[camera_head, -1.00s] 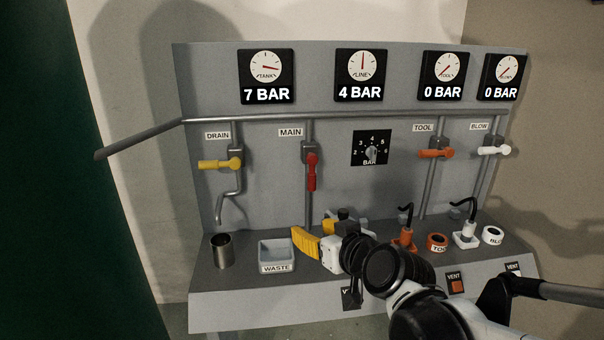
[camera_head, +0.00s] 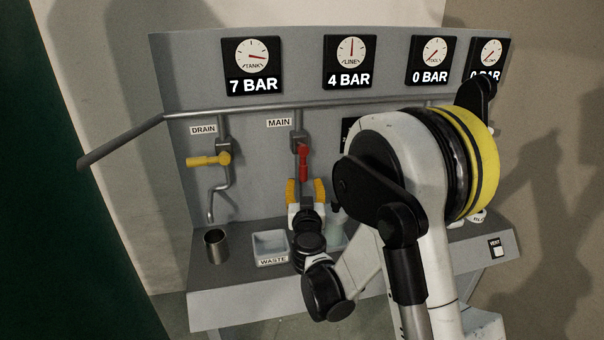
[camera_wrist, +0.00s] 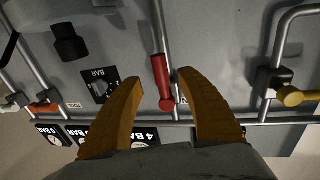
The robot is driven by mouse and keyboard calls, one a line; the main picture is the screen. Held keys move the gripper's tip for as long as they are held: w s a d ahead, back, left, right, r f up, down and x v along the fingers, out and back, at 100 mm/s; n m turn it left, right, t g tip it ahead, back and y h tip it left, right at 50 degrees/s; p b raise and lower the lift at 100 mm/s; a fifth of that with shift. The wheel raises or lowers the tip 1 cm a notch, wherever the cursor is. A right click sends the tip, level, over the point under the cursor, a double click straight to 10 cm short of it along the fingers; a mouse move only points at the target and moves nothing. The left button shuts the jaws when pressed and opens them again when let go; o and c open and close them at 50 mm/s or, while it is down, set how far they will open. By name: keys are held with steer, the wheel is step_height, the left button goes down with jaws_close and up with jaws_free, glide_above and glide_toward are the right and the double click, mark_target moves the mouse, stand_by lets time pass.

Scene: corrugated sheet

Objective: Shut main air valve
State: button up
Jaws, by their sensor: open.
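The red MAIN valve handle (camera_head: 303,162) hangs straight down, in line with its grey pipe, below the MAIN label (camera_head: 279,123). My gripper (camera_head: 306,184) is open, with its yellow fingers pointing up just below the handle. In the wrist view the picture is upside down; the red handle (camera_wrist: 160,80) shows beyond and between the spread fingers of my gripper (camera_wrist: 160,85), nearer the right finger. I see no contact with the handle. The LINE gauge (camera_head: 350,62) reads 4 BAR and the TANK gauge (camera_head: 252,67) reads 7 BAR.
The yellow DRAIN handle (camera_head: 208,160) lies level to the left. A metal cup (camera_head: 216,246) and the WASTE tray (camera_head: 271,262) stand on the shelf below. The regulator panel (camera_wrist: 98,86) shows in the wrist view. My arm hides the TOOL and BLOW valves in the head view.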

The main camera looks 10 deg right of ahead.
mark_target(303, 175)
steer(key=w, duration=0.3)
steer(key=w+d+b, duration=0.1)
steer(key=w, duration=0.2)
steer(key=shift+w+d, duration=0.15)
steer(key=shift+w, duration=0.2)
steer(key=shift+c, duration=0.4)
jaws_close()
